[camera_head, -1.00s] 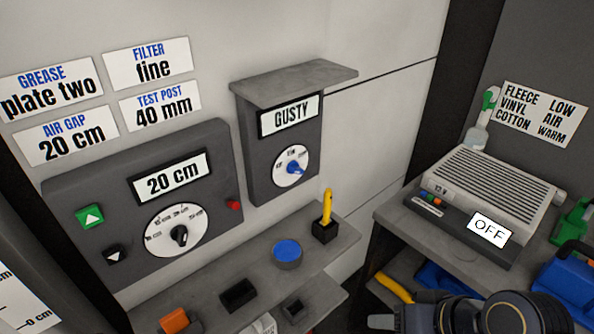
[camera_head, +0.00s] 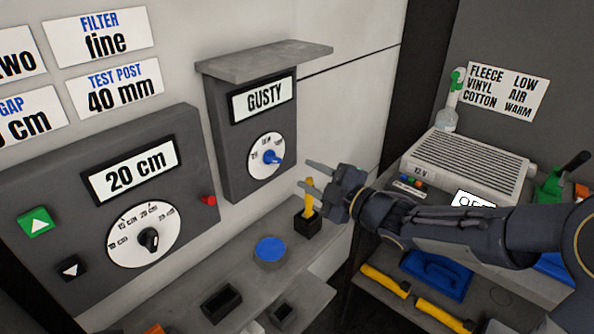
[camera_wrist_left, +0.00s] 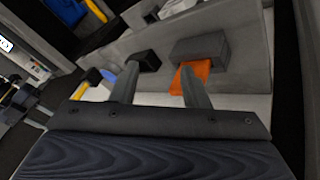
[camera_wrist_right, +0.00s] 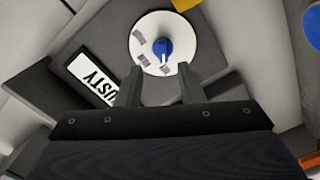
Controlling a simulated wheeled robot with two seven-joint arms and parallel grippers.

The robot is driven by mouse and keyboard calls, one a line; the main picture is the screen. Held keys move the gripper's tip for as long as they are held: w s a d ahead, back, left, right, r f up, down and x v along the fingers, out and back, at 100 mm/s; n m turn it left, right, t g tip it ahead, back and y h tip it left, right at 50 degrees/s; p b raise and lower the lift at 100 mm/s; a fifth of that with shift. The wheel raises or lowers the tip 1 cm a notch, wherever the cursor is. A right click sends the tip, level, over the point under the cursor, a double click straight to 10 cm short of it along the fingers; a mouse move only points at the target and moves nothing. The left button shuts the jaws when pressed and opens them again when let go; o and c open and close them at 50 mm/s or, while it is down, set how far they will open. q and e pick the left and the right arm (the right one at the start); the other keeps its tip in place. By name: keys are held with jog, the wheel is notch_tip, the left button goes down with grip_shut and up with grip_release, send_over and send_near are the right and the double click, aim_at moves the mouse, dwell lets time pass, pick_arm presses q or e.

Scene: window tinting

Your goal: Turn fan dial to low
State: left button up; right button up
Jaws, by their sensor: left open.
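The fan dial is a white disc (camera_head: 264,152) with a blue knob (camera_head: 272,158) on a grey box (camera_head: 228,145) whose display reads GUSTY. The right wrist view also shows the blue knob (camera_wrist_right: 162,49); its small labels are too unclear to read. My right gripper (camera_head: 304,176) is open and empty, just right of the dial and apart from it. In the right wrist view its fingers (camera_wrist_right: 160,86) point toward the dial, with the knob beyond the gap. My left gripper (camera_wrist_left: 158,86) is open and shows only in the left wrist view, above an orange item (camera_wrist_left: 192,76).
A second box (camera_head: 95,235) with a 20 cm display and black knob stands left. Below, a grey shelf (camera_head: 190,285) holds a blue disc (camera_head: 271,250) and a yellow-handled tool (camera_head: 309,205) in a black holder. A grey ledge (camera_head: 265,58) overhangs the dial box.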

aim_at(278, 162)
jog(key=shift+n+y, duration=0.3)
jog(key=p+x, duration=0.1)
jog(key=x, duration=0.7)
jog(key=shift+s+a+f+p, duration=0.15)
jog(key=shift+s+a+p, duration=0.1)
jog(key=shift+p, duration=0.1)
grip_shut()
